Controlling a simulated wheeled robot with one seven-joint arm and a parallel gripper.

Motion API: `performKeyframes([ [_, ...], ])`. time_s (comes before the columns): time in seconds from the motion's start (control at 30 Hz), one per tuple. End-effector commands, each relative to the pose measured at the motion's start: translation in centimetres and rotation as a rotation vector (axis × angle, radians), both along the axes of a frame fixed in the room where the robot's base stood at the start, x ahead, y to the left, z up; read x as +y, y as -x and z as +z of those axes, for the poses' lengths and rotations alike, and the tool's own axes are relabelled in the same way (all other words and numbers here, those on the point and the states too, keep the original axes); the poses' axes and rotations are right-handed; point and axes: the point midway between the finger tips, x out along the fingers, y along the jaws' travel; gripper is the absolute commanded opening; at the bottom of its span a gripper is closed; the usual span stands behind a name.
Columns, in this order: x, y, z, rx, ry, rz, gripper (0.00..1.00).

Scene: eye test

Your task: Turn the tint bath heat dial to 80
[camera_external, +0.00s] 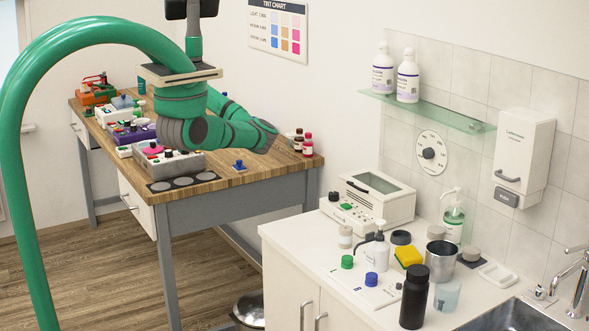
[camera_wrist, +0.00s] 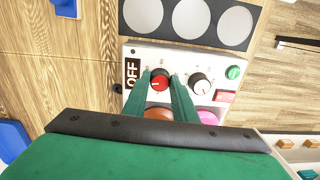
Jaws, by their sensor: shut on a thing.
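In the wrist view, a white control panel (camera_wrist: 215,62) has a black OFF label (camera_wrist: 132,73) at its left end.
A black knob with a white face (camera_wrist: 200,84), a green button (camera_wrist: 234,72) and a red switch (camera_wrist: 224,96) are right of the dial. Orange (camera_wrist: 157,113) and pink (camera_wrist: 208,117) round parts lie close below. A dark mat with grey circles (camera_wrist: 192,18) borders the panel.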

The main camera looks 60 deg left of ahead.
Motion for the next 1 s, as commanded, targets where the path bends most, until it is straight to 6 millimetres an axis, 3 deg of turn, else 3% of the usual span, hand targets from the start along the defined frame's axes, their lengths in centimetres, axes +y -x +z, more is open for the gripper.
performKeyframes([
  [0.5, 0.15, 0.09, 0.07, 0.001, -0.006, -0.467, 0.03],
  [1.0, 0.18, 0.10, 0.10, 0.001, -0.007, -0.700, 0.03],
])
